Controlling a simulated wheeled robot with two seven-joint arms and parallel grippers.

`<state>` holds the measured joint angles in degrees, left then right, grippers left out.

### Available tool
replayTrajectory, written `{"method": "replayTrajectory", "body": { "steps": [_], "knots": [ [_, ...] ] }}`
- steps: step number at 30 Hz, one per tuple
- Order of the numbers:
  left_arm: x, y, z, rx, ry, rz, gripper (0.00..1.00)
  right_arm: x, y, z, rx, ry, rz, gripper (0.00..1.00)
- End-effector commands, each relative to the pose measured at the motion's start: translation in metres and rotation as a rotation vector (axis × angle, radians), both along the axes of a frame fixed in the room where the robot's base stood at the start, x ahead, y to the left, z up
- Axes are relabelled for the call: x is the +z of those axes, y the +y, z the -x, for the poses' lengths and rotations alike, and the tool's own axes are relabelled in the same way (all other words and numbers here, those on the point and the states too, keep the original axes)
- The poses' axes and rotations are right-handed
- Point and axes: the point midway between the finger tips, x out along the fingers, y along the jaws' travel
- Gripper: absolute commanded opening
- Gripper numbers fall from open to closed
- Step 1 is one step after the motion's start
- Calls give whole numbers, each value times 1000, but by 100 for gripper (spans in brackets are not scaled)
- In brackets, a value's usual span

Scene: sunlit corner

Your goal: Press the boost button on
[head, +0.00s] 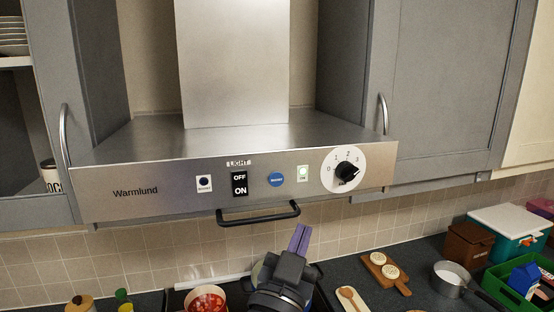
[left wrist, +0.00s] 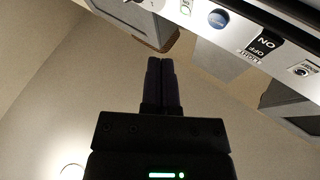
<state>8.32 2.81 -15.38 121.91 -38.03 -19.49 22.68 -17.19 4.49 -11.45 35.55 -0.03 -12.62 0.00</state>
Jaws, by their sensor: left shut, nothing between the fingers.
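The range hood's steel front panel (head: 115,207) carries several controls. A round blue button (head: 276,180) with small white lettering sits right of centre; it also shows in the left wrist view (left wrist: 218,18). A white plate with a dark round button (head: 204,183) is left of the light switch. My right gripper is not in view.
The OFF/ON light switch (head: 239,185), a small green-lit indicator (head: 303,173) and a fan knob (head: 347,172) share the panel. A black handle bar (head: 258,213) juts out below it. A red-filled pot (head: 205,300) and a saucepan (head: 450,279) are below.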

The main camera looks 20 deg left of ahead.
Motion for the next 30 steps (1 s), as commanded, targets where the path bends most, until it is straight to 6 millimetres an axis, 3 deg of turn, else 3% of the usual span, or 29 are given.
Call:
{"method": "replayTrajectory", "body": {
  "steps": [1, 3, 6, 17, 30],
  "knots": [
    [17, 0, 4, 1, -25, 4, 0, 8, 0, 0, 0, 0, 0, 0],
    [29, 1, 8, 3, -53, 10, 0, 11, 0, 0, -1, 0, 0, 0],
    [38, 2, 11, 5, -73, 13, 0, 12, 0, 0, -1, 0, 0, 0],
    [38, 2, 11, 5, -76, 13, 0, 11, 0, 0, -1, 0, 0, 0],
    [37, 33, -36, 6, -76, 11, 0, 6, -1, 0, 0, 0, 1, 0]
  ]
}}
